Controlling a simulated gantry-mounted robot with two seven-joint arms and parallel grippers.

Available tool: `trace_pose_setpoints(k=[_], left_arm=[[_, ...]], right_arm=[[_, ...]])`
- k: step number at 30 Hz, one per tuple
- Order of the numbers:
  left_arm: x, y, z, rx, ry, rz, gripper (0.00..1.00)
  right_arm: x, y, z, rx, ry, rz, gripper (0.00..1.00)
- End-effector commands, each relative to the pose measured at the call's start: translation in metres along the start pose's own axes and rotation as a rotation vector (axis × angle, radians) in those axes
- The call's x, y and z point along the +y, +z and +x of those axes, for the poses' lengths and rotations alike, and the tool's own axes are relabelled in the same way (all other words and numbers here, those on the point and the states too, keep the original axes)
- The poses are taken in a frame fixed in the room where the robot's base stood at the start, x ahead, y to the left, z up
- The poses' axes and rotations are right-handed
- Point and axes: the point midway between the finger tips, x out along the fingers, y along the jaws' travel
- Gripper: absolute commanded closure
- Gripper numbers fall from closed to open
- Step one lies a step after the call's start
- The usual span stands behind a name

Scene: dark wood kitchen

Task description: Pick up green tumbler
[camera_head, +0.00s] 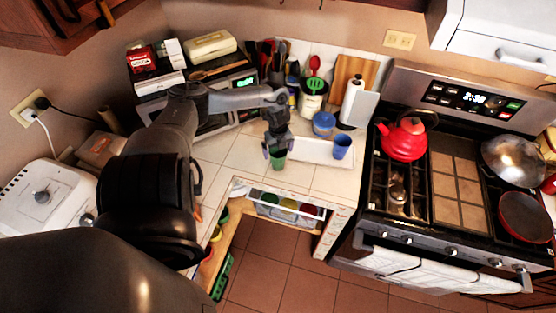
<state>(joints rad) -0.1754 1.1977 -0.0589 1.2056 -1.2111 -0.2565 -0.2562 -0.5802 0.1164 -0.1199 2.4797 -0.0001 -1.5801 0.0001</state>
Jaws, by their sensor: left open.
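A small green tumbler (278,162) stands on the white tiled counter (313,180), near its front edge. My left arm reaches in from the left, and its gripper (276,152) points down right at the tumbler. The gripper is open, and its fingers are at the tumbler's upper part, one on each side as far as I can see. The fingers and wrist hide the tumbler's rim. I cannot tell whether the fingers touch it. My right gripper is not in view.
A blue-lidded jar (324,123) and a utensil crock (313,97) are behind. An open drawer (285,208) holding colored items is below the counter edge. The stove (450,180) is at right.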

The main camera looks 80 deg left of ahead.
Motion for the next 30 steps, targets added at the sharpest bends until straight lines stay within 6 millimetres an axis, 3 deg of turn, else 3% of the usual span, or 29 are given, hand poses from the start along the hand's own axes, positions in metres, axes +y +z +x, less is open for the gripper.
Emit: trace_pose_setpoints(k=[6,14,24,30], left_arm=[[0.0,0.0,0.021,0.0,-0.001,-0.001,0.0],[0.0,0.0,0.022,-0.001,-0.001,0.001,0.0],[0.0,0.0,0.022,-0.001,-0.001,0.0,0.48],[0.0,0.0,0.022,-0.001,-0.001,0.0,0.48]], right_arm=[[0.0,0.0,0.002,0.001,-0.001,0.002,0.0],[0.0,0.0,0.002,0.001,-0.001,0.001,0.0],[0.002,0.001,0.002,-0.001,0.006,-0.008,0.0],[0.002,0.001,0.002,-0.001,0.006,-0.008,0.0]])
